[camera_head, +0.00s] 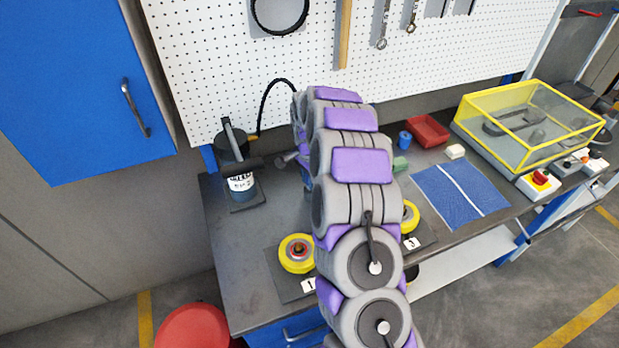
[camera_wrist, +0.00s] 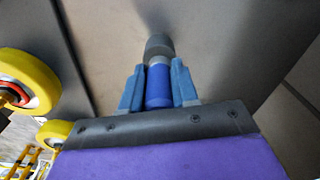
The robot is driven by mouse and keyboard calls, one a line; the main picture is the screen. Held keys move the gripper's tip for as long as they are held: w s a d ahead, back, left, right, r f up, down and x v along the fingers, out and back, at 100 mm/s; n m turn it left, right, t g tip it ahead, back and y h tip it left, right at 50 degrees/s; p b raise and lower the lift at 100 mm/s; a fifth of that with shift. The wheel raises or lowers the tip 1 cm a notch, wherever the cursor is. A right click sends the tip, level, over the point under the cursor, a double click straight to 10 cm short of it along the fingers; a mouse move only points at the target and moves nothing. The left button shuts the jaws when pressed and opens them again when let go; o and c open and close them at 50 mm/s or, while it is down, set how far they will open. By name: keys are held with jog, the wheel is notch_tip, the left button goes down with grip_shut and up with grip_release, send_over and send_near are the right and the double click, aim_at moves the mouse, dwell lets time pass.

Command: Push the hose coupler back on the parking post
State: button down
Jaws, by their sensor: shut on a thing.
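In the wrist view my gripper (camera_wrist: 157,92) has its two blue fingers closed on either side of a blue cylinder, which I take for the hose coupler (camera_wrist: 158,86). The coupler has a light grey collar and a dark grey end pointing away from my gripper. In the head view my purple and grey arm hides most of the gripper. A dark grey stub (camera_head: 285,160) shows just left of the arm, probably the coupler's end. A black hose (camera_head: 265,97) arches from behind the canister toward the arm. I cannot make out the parking post for sure.
A dark labelled canister (camera_head: 238,178) stands at the bench's left. Yellow wheels (camera_head: 297,254) on numbered plates sit near the front edge. A blue mat (camera_head: 462,192), red bin (camera_head: 428,131) and yellow-framed case (camera_head: 530,122) lie to the right. A pegboard (camera_head: 225,60) stands behind.

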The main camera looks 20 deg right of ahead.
jog(key=shift+f, duration=0.2)
jog(key=c, duration=0.8)
grip_release()
jog(key=shift+r, duration=0.1)
jog(key=r, duration=0.5)
jog(key=r+p, duration=0.1)
jog(key=r, duration=0.5)
jog(key=r+p, duration=0.1)
jog(key=r, duration=0.5)
jog(key=shift+a, duration=0.25)
